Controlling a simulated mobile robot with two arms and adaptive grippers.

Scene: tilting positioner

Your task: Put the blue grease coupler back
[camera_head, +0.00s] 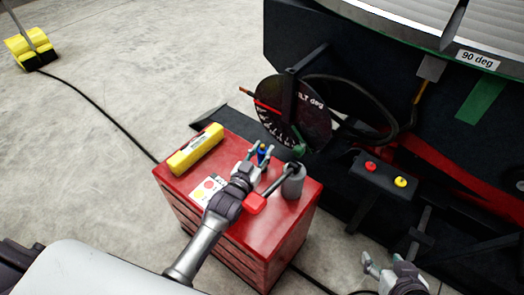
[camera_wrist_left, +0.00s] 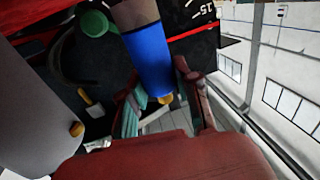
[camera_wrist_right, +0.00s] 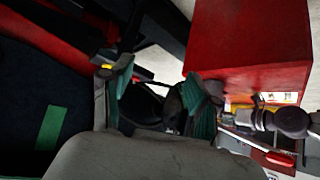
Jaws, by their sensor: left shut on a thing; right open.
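The blue grease coupler (camera_head: 262,151) is held above the back edge of the red cabinet. In the left wrist view the coupler (camera_wrist_left: 148,55) is a blue cylinder with a brass-coloured tip, and its upper end runs out of the picture. My left gripper (camera_head: 258,157) is shut on it, with the fingers (camera_wrist_left: 160,92) on both sides near the tip. My right gripper (camera_head: 383,268) is open and empty, low at the right of the cabinet. Its spread fingers show in the right wrist view (camera_wrist_right: 158,98).
The red cabinet (camera_head: 262,233) carries a yellow box (camera_head: 196,150), a dotted card (camera_head: 208,189) and a grey cylinder (camera_head: 293,184) with a dark, red-ended handle. A tilt dial (camera_head: 285,108) stands close behind the coupler. A button box (camera_head: 384,180) is on the right.

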